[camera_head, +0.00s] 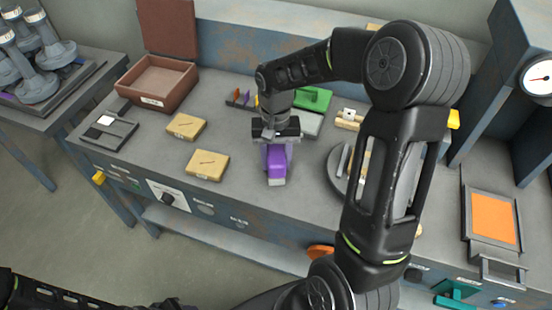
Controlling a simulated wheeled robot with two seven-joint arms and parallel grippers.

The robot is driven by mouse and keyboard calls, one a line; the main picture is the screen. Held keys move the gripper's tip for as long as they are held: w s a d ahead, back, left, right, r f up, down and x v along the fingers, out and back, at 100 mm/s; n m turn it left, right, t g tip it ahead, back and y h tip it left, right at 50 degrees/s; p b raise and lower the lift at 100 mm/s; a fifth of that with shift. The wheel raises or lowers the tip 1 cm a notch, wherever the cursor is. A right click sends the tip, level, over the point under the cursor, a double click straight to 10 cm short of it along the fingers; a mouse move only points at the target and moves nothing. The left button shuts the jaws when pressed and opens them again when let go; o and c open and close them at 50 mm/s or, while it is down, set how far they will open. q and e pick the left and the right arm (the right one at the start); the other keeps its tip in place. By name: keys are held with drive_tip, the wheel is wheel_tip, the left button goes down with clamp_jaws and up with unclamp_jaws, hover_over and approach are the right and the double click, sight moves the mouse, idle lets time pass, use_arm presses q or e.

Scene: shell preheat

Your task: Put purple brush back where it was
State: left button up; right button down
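The purple brush (277,163), a purple block with a pale lower end, is upright near the middle of the workbench. My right gripper (277,146) points down from above with its fingers on both sides of the brush and appears shut on it. Whether the brush touches the bench or hangs just above it I cannot tell. A dark rack (238,98) with small coloured pieces, one of them purple, sits behind and left of the gripper. Part of my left arm shows at the bottom left; its gripper is not in view.
Two wooden blocks (207,165) lie left of the brush, near an open brown box (158,80) and a small dark tray (109,130). A green object (314,98) stands behind. A round grey tray (343,183) is partly hidden by my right arm. An orange panel (494,217) is at right.

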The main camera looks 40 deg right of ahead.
drive_tip(key=shift+f, duration=0.1)
drive_tip(key=c, duration=0.8)
unclamp_jaws()
drive_tip(key=r, duration=0.8)
drive_tip(key=w+r, duration=0.1)
drive_tip(key=r, duration=0.3)
drive_tip(key=shift+w+d+r, duration=0.1)
drive_tip(key=shift+d, duration=0.3)
